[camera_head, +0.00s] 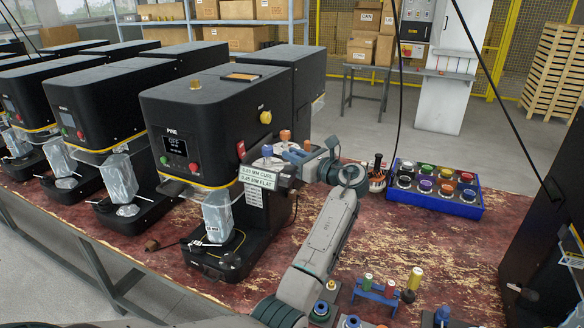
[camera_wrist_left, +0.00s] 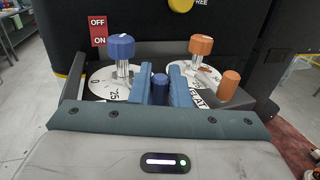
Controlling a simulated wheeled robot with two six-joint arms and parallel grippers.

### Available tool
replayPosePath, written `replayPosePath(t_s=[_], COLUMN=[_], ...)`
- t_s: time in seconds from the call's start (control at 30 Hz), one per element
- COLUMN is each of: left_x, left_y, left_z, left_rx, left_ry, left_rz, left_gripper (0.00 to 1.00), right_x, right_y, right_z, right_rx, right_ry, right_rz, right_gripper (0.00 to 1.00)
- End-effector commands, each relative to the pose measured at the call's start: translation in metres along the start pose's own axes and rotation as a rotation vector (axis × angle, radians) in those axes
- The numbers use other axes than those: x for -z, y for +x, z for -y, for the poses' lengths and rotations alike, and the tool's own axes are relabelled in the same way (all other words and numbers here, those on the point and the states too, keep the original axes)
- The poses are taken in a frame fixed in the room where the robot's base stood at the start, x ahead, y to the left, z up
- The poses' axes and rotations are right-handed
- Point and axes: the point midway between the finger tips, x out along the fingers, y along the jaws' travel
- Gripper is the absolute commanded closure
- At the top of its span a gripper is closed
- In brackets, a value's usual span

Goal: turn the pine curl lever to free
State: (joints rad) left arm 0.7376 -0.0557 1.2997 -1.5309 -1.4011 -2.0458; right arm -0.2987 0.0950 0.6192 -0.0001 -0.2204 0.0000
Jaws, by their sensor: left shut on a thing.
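The black PINE machine (camera_head: 215,105) stands in the front of the row. On its right side sit a blue knob (camera_wrist_left: 121,47) and an orange knob (camera_wrist_left: 201,45), each over a white dial. Beside them are a blue lever peg (camera_wrist_left: 159,87) and an orange lever peg (camera_wrist_left: 229,83). Lettering like FLAT lies near the orange peg, so the blue one looks like the curl lever; its own lettering is hidden. My left gripper (camera_head: 294,155) is shut on the blue peg, one finger on each side, in the left wrist view (camera_wrist_left: 161,91). My right gripper is not in view.
A label plate (camera_head: 257,178) reads CURL and FLAT below the knobs. A blue tray (camera_head: 440,205) of coloured-topped jars and a blue rack (camera_head: 375,293) of pegs stand on the worn red bench. An OFF/ON plate (camera_wrist_left: 98,31) is at the machine's side.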

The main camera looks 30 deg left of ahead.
Motion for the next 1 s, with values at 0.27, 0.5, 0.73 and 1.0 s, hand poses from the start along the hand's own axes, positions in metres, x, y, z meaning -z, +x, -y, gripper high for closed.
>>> replayPosePath(t_s=[0.27,0.5,0.73,1.0], left_x=[0.001,0.001,0.001,0.001], left_y=[0.012,0.019,0.021,0.021], left_z=[0.016,0.018,0.019,0.019], left_rx=[-0.180,-0.280,-0.321,-0.327], left_ry=[0.001,0.000,0.000,0.001], left_rz=[0.001,0.000,0.000,-0.001], left_gripper=[1.00,1.00,1.00,1.00], right_x=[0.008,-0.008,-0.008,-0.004], right_y=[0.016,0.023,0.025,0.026], right_z=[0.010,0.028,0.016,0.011], right_rx=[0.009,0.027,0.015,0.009], right_ry=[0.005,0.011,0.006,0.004], right_rz=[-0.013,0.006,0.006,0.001], right_gripper=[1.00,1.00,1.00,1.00])
